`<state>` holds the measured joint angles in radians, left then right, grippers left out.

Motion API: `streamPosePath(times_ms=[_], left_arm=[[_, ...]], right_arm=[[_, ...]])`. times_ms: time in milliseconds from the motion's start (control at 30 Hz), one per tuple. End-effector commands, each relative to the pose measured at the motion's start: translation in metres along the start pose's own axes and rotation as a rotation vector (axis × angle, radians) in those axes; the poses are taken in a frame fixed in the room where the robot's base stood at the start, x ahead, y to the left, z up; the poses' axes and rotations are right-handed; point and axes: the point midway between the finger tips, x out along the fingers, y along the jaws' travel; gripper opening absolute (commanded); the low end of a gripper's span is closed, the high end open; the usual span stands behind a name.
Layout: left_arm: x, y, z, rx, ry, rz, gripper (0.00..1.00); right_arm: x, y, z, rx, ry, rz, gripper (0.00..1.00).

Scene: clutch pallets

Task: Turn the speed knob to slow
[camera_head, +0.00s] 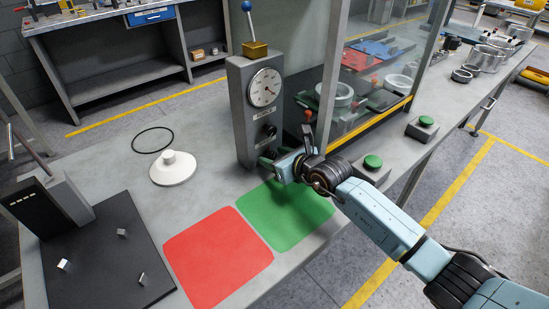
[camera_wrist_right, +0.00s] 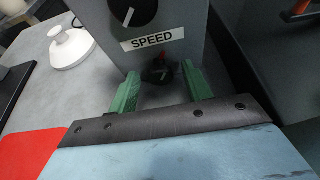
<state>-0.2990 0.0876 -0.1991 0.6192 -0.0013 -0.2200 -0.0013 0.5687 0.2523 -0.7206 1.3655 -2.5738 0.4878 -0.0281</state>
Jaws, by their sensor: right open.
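A grey control box (camera_head: 242,115) stands on the bench, with a dial gauge (camera_head: 265,88) on its front and two dark knobs below. In the right wrist view, a white SPEED label (camera_wrist_right: 152,38) sits between the upper knob (camera_wrist_right: 132,12), which has a white pointer line, and a smaller lower dark knob (camera_wrist_right: 158,73) with a red mark beside it. My right gripper (camera_wrist_right: 161,76) is open, its green fingers on either side of the lower knob. I cannot tell whether they touch it. The words for the settings are not readable. My left gripper is not in view.
A green mat (camera_head: 285,215) lies under my right gripper, beside a red mat (camera_head: 218,258). A white round stand (camera_head: 173,168) and a black ring (camera_head: 152,140) lie left of the box. Green buttons (camera_head: 372,162) sit to the right. A glass-walled enclosure (camera_head: 375,65) stands behind.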

Motion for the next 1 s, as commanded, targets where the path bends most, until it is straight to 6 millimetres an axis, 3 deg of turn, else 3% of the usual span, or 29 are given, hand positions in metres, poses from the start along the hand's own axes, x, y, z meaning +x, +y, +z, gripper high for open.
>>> streamPosePath(times_ms=[200,400,733,1000], left_arm=[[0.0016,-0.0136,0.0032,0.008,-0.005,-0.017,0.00],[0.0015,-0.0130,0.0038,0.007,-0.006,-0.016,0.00],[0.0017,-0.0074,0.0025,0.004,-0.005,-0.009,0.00],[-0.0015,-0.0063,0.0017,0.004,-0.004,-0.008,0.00]], right_arm=[[0.0067,0.0001,0.0005,0.000,-0.001,0.000,0.49],[0.0065,0.0001,0.0006,0.000,-0.001,0.000,0.49],[0.0063,0.0000,0.0004,0.000,0.000,0.000,0.06],[0.0062,0.0011,0.0008,-0.030,0.000,-0.012,0.06]])
